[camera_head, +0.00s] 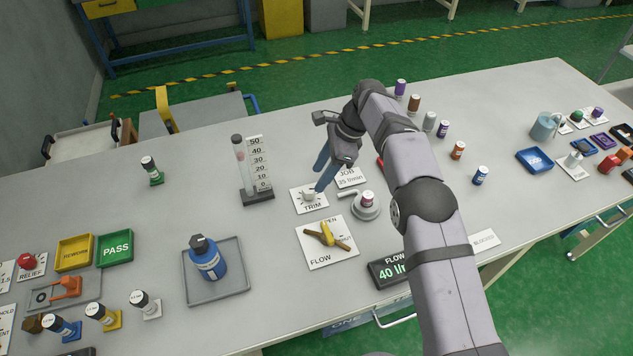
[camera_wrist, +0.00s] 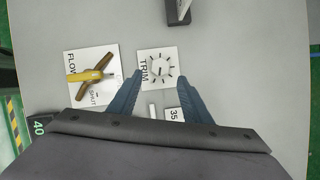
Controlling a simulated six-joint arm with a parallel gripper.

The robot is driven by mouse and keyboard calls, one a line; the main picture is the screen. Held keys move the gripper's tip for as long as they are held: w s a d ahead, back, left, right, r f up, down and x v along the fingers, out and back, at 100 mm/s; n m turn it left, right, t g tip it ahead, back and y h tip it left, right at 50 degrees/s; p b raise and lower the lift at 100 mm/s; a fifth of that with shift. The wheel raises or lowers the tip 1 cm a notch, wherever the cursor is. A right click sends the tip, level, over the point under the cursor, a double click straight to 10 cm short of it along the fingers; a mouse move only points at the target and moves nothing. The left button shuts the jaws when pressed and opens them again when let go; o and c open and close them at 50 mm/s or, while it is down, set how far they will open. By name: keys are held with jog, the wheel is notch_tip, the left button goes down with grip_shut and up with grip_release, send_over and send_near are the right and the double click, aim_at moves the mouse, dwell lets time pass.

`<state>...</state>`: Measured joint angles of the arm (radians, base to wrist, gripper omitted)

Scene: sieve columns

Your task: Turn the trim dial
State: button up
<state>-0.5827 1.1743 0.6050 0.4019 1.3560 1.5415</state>
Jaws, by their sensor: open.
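The trim dial (camera_head: 309,195) is a small pale knob on a white plate marked TRIM. In the wrist view the dial (camera_wrist: 160,69) has dark tick marks around it. My gripper (camera_head: 320,178) is over the back right part of that plate, its blue fingers pointing down. In the wrist view my gripper (camera_wrist: 160,75) is open, with one fingertip on each side of the dial's plate area. The fingers look apart from the knob; their exact height above it is hard to tell. No thing is held.
The FLOW plate (camera_head: 340,258) with a yellow-handled valve (camera_head: 327,237) lies in front of the dial. A scaled tube (camera_head: 240,165) stands left behind. A JOB card (camera_head: 351,178) and a round grey fixture (camera_head: 366,208) are to the right. A flow display (camera_head: 391,270) reads 40.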

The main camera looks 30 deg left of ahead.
jog(key=shift+v, duration=0.8)
